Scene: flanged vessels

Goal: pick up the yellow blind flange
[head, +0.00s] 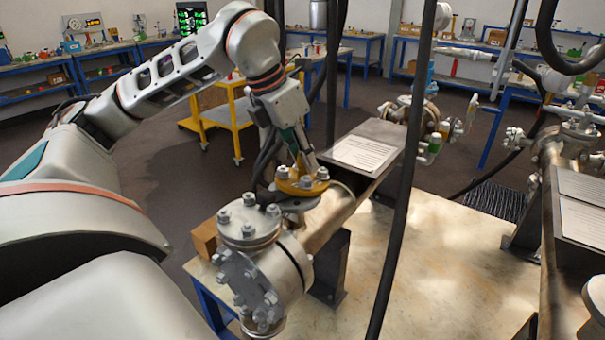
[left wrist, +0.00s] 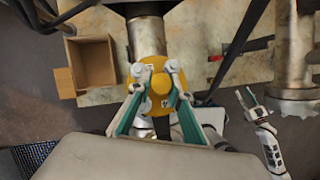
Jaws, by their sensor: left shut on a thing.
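The yellow blind flange (head: 293,187) is a round disc with bolt heads on top, over a grey flanged opening of the metal vessel (head: 325,217). It lies level; I cannot tell whether it touches the flange below. My left gripper (head: 303,163) comes down from above and is shut on it. In the left wrist view the yellow disc (left wrist: 160,103) fills the middle, and the two left fingers (left wrist: 160,75) close around its raised centre. My right gripper (left wrist: 245,97) shows small at the right of that view; its finger gap is unclear.
A bolted grey flange (head: 249,220) stands in front of the yellow one. An open cardboard box (left wrist: 91,62) is at the upper left of the left wrist view. Dark upright bars and hoses cross the space.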

